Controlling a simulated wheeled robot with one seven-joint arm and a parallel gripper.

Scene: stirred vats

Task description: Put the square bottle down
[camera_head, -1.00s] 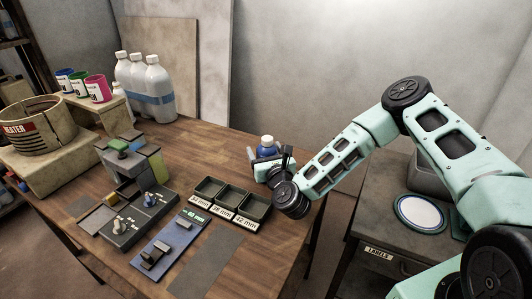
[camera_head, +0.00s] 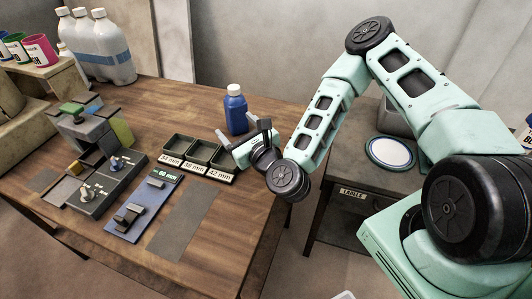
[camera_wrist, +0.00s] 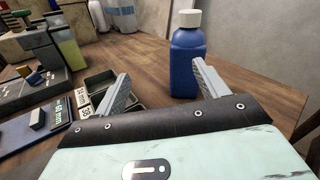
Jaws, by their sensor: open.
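The square bottle (camera_head: 235,110) is blue with a white cap and stands upright on the wooden table, near its back right edge. It also shows in the wrist view (camera_wrist: 187,60), just beyond the fingertips. My gripper (camera_head: 243,135) is open and empty, close in front of the bottle. In the wrist view its two fingers (camera_wrist: 160,80) are spread apart, with the right finger overlapping the bottle's lower right edge. The bottle is not between the fingers as far as I can see.
Three labelled trays (camera_head: 200,157) sit left of my gripper. A blue gauge plate (camera_head: 145,207) and a grey machine (camera_head: 95,160) stand further left. White bottles (camera_head: 105,50) are at the back left. A grey side cabinet (camera_head: 350,200) is at the right.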

